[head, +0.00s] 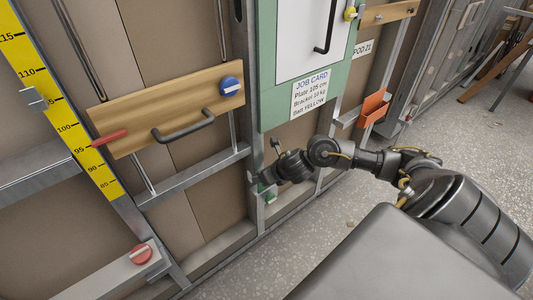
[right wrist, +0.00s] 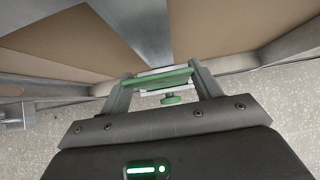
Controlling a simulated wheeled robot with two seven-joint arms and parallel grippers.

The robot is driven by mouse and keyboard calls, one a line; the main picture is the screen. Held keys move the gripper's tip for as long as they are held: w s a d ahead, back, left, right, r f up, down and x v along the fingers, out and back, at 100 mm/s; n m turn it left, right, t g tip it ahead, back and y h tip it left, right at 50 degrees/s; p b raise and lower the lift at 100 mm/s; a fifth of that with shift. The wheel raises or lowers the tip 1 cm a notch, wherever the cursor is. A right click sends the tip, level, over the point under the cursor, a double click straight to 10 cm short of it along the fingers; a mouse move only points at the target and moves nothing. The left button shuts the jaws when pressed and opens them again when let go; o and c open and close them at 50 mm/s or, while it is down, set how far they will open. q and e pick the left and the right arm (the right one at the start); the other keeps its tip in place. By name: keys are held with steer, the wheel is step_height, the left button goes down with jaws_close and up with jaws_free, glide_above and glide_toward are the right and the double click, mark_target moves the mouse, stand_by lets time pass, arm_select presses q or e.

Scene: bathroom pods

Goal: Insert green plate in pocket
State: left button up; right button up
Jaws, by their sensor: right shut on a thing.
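The green plate (right wrist: 165,80) is held between the two fingers of my right gripper (right wrist: 163,84) in the right wrist view. A green knob (right wrist: 171,99) stands out from its near side. A pale strip shows along the plate's far edge; I cannot tell whether it is part of the plate or a pocket. In the head view my right gripper (head: 266,186) is low by the wall's metal frame, and only a small green patch shows there. The pocket cannot be made out for certain. My left gripper is not in view.
A wooden board (head: 165,108) with a dark handle and blue knob crosses the left wall studs. A yellow scale (head: 60,100) stands at left. A job card (head: 311,93) hangs on a green panel. An orange holder (head: 374,106) is further right. Speckled floor (head: 440,150) is open at right.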

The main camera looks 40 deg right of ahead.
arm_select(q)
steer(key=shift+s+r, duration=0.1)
arm_select(e)
steer(key=shift+f, duration=0.1)
steer(key=o, duration=1.2)
steer(key=shift+c, duration=0.2)
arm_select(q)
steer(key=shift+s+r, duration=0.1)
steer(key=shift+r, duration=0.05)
arm_select(e)
steer(key=shift+s, duration=0.1)
